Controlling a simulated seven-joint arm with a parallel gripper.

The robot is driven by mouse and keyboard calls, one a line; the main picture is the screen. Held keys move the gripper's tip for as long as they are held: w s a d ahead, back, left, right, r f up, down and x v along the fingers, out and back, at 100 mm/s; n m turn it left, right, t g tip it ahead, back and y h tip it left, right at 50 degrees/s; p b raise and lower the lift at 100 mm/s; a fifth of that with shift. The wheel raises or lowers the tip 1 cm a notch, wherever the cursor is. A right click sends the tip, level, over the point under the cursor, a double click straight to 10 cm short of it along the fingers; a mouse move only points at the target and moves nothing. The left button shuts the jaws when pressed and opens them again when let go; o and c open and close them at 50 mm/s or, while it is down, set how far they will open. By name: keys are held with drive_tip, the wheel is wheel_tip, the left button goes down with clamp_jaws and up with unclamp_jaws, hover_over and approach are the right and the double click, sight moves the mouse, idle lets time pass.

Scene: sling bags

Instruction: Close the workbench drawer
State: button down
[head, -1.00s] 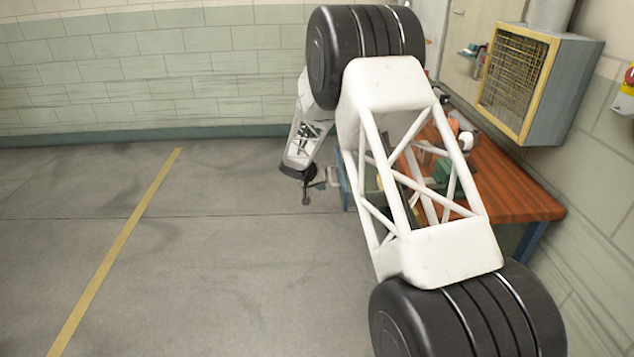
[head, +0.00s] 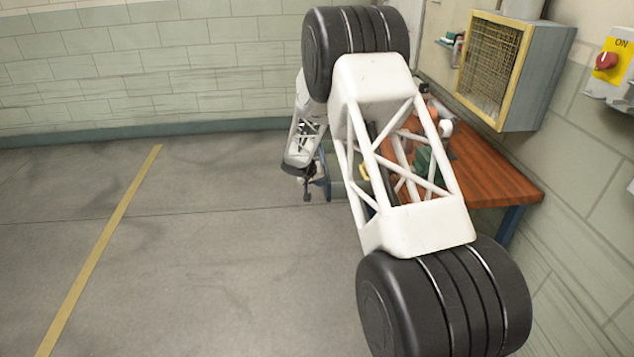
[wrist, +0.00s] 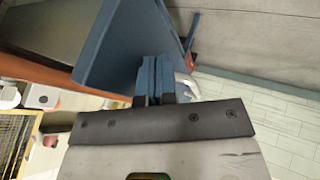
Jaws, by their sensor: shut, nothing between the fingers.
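The wooden-topped workbench (head: 490,170) stands at the right in the head view, partly hidden behind my arm. In the wrist view a blue panel (wrist: 122,45), which looks like part of the bench or its drawer, lies just beyond my gripper (wrist: 155,92). A pale curved piece, perhaps a handle (wrist: 187,86), is right beside the fingertips. My gripper is shut and empty, close to the panel; I cannot tell if it touches. In the head view my gripper (head: 307,194) hangs low at the bench's left end. How far the drawer is open is hidden.
Several items, including a green one (head: 424,160), lie on the bench top. A yellow-framed mesh box (head: 495,66) and a red-knobbed switch (head: 607,61) are on the right wall. The floor (head: 210,260) to the left is clear.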

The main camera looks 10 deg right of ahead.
drive_tip(key=d, duration=2.1)
drive_tip(key=shift+d, duration=0.25)
drive_tip(key=shift+a, duration=0.1)
drive_tip(key=shift+a, duration=0.7)
drive_tip(key=a, duration=0.2)
drive_tip(key=shift+a+r, duration=0.25)
drive_tip(key=shift+a, duration=0.15)
drive_tip(key=shift+v, duration=4.65)
